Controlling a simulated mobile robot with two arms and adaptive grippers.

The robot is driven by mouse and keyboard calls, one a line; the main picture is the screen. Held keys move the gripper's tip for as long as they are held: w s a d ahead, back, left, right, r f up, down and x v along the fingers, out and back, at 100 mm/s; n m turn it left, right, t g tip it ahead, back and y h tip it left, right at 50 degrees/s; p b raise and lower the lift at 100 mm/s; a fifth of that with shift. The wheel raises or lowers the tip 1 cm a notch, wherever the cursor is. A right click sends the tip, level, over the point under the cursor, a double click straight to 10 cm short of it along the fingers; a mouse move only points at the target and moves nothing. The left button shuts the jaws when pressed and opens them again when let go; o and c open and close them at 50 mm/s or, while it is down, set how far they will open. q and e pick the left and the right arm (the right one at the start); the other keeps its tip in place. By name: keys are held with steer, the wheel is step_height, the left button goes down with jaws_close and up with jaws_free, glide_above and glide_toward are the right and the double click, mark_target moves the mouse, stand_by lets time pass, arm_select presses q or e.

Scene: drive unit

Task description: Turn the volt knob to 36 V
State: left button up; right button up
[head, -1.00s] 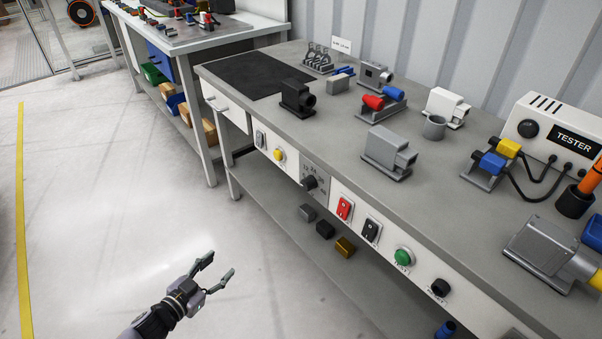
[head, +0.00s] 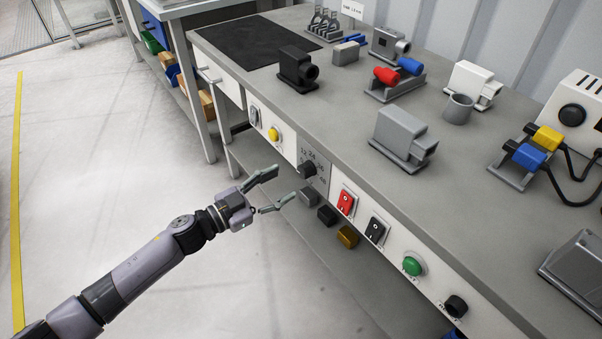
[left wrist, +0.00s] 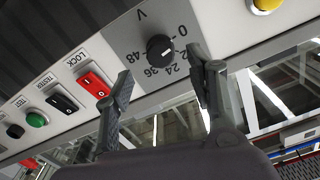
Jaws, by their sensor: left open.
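The volt knob (head: 307,169) is a black round knob on a grey dial plate (head: 316,157) in the front panel of the workbench. In the left wrist view the knob (left wrist: 160,48) has a white pointer line and is ringed by V markings, among them 0, 24, 36 and 48. The pointer's exact reading is hard to tell. My left gripper (head: 278,188) is open and empty, just left of the knob and apart from it. In the left wrist view its two fingers (left wrist: 160,80) stand apart below the knob. My right gripper is not in view.
Beside the dial on the panel are a red rocker switch (head: 346,202), a black switch (head: 376,230), a green button (head: 412,265) and a yellow button (head: 274,134). The bench edge juts above the panel. The floor to the left is clear.

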mark_target(300, 174)
arm_select(q)
steer(key=x, duration=0.7)
steer(key=shift+b, duration=0.35)
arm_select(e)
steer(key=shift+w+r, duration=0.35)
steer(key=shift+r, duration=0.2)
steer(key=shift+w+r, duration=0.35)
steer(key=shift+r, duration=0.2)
arm_select(q)
steer(key=shift+c, duration=0.5)
steer(key=c, duration=1)
steer(key=shift+c, duration=0.2)
